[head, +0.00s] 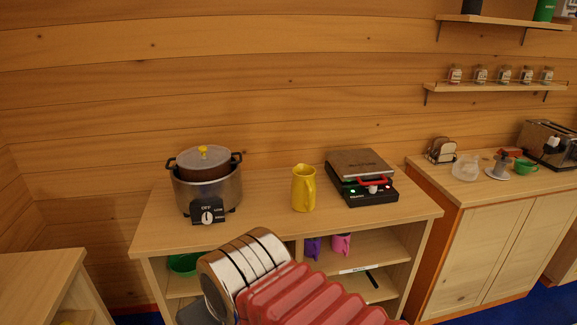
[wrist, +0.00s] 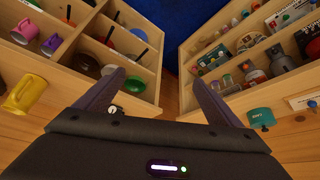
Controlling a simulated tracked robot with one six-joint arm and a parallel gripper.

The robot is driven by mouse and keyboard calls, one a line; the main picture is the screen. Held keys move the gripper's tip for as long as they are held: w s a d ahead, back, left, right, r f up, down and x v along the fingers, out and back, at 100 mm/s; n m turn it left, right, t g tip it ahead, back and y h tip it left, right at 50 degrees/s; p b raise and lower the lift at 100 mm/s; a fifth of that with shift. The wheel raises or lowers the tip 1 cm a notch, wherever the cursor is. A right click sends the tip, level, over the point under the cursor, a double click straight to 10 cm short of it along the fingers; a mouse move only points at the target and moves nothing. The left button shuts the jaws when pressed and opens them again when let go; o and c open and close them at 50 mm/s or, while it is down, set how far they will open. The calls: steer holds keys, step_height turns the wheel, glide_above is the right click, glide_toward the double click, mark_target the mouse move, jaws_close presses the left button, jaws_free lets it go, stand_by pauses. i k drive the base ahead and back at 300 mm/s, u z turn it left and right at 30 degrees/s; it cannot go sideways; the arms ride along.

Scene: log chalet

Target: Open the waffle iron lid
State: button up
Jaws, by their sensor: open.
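The waffle iron (head: 362,190) stands at the right end of the wooden counter in the head view. It has a black base with a small green light and a grey lid (head: 360,162). The lid lies down over the base, shut. A red handle (head: 374,181) shows at its front. The waffle iron does not show in the wrist view. My gripper (wrist: 159,78) is open and empty in the wrist view, its two dark fingers wide apart. My arm shows low in the head view, in front of the counter, but its gripper end cannot be made out there.
A yellow jug (head: 304,188) stands left of the waffle iron, and a lidded pot (head: 207,184) farther left. Counter (head: 262,214) is bare between them. Below, open shelves hold pink (head: 341,243) and purple mugs. A cabinet (head: 478,235) stands to the right, with a toaster (head: 547,143).

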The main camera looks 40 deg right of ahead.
mark_target(358, 165)
steer(key=z, duration=1.8)
